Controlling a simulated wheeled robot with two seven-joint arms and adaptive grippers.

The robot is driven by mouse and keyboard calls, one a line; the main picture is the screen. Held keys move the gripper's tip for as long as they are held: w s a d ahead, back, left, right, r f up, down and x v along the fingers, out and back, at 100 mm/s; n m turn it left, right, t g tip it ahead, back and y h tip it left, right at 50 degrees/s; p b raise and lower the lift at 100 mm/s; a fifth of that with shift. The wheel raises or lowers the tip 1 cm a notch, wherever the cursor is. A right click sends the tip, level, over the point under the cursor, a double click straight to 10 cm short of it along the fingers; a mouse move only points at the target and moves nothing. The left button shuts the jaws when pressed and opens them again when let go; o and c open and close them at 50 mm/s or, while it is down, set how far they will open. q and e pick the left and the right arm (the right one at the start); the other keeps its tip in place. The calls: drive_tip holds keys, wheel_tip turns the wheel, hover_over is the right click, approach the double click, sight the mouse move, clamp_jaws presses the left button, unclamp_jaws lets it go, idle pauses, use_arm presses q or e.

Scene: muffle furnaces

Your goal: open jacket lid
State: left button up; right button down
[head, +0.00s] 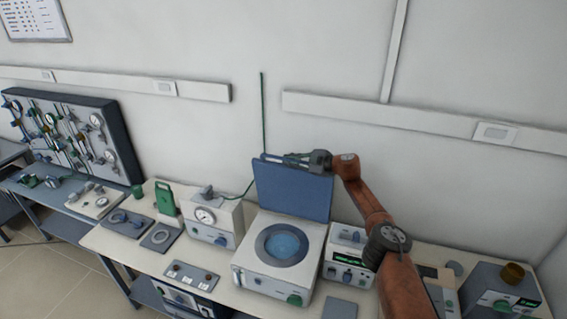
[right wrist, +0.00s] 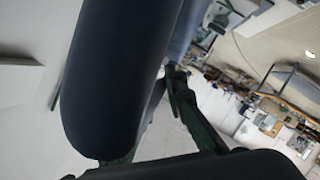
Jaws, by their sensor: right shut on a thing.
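The blue jacket lid (head: 293,192) stands raised, close to upright, at the back of a white box-shaped unit (head: 256,277). The unit's round opening with a grey ring (head: 262,244) and a light blue inside is uncovered. My right gripper (head: 298,157) is at the lid's top edge, shut on the lid by its handle bar. In the right wrist view, large dark gripper parts (right wrist: 115,75) fill much of the picture, and the exact contact is hard to make out. My left gripper is not in view.
A white gauge box (head: 228,226) stands left of the unit, and a box with a green display (head: 348,258) stands close on its right. A thin green upright rod (head: 263,110) rises behind the lid near the wall. A pegboard (head: 95,130) is at far left.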

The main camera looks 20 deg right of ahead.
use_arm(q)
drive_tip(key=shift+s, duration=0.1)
use_arm(e)
drive_tip(key=shift+w+d+r, duration=0.1)
drive_tip(key=shift+w+d, duration=0.05)
drive_tip(key=shift+d, duration=0.05)
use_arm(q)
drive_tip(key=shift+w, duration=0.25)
use_arm(e)
drive_tip(key=shift+a, duration=0.1)
drive_tip(key=c, duration=2)
unclamp_jaws()
drive_tip(key=shift+a, duration=0.15)
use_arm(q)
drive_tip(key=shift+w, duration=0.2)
use_arm(e)
drive_tip(key=shift+o, duration=0.2)
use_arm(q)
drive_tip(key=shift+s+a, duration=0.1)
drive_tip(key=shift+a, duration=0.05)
use_arm(e)
drive_tip(key=shift+d, duration=0.2)
drive_tip(key=shift+s+d, duration=0.4)
drive_tip(key=shift+s, duration=0.1)
drive_tip(key=v, duration=1)
drive_tip(key=shift+s+r, duration=0.25)
